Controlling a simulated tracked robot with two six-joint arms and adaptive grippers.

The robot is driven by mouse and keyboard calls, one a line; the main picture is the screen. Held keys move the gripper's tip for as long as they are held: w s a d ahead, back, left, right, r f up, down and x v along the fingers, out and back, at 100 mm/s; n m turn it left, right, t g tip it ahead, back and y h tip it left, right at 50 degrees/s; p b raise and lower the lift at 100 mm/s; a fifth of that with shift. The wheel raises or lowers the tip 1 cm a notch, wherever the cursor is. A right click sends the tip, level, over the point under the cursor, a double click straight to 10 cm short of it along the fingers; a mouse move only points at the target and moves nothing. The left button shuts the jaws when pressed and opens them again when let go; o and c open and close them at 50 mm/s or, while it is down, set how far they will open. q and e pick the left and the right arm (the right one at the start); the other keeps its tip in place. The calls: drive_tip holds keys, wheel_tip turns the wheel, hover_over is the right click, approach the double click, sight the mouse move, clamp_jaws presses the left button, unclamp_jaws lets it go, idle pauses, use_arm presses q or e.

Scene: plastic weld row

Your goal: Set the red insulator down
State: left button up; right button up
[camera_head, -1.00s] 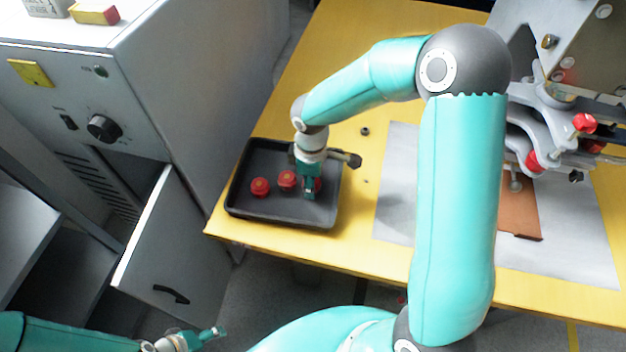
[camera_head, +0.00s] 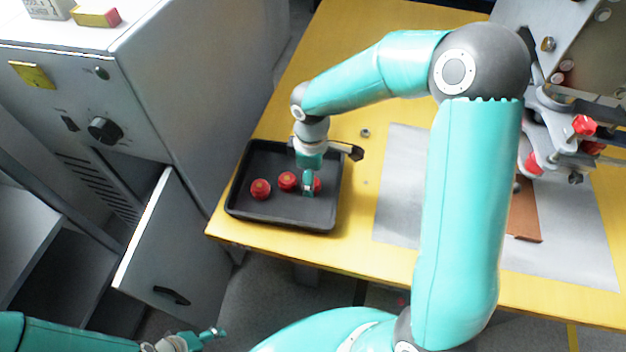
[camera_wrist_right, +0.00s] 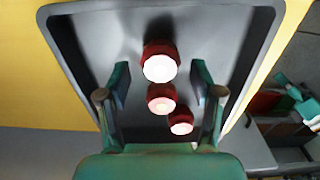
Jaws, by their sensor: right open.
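Three red insulators stand in a row in the black tray (camera_head: 240,208): one at the left (camera_head: 260,189), one in the middle (camera_head: 287,181) and one at the right (camera_head: 318,185), partly hidden by my right gripper (camera_head: 308,187). In the right wrist view, my right gripper (camera_wrist_right: 162,76) is open, its two fingers apart. The nearest-to-fingertips insulator (camera_wrist_right: 160,62) appears in line with the gap between them, apart from both fingers. The other two insulators show lower in that view. My left gripper (camera_head: 213,333) is low at the left, away from the tray; its jaw state is unclear.
The tray lies near the left end of the yellow table (camera_head: 350,240). A grey cabinet (camera_head: 160,70) with an open door (camera_head: 175,250) stands to the left. A grey sheet (camera_head: 400,190) and a machine with red knobs (camera_head: 583,126) are to the right. A small nut (camera_head: 365,132) lies behind the tray.

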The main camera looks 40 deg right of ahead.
wheel_tip(320, 180, up, 9)
idle(0.3)
drive_tip(key=shift+p, duration=0.3)
